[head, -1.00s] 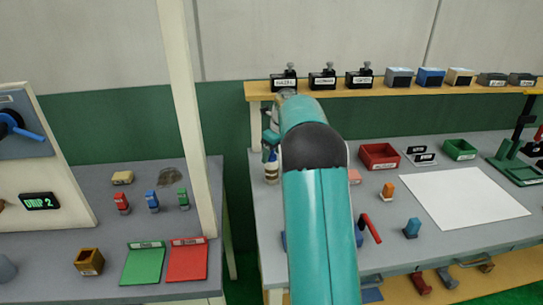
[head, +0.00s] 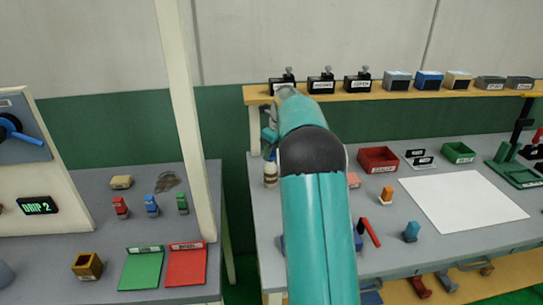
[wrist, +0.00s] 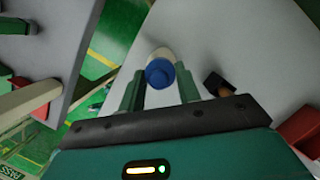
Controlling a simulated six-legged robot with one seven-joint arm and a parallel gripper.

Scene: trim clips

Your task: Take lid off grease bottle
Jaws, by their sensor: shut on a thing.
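The grease bottle (head: 270,175) is a small pale bottle with a dark band, upright at the left end of the right-hand bench. My gripper (head: 270,148) is directly above it, partly hidden by my arm. In the wrist view, my gripper (wrist: 159,84) has its two green fingers on either side of the round blue lid (wrist: 160,73) and is shut on it. The pale bottle (wrist: 161,53) shows just behind the lid. I cannot tell whether the lid and bottle still touch.
A red tray (head: 378,160), an orange block (head: 386,194) and a white sheet (head: 463,198) lie to the right on the bench. A shelf (head: 440,93) with several small boxes runs behind. A pale post (head: 181,120) stands left, beyond a gap between benches.

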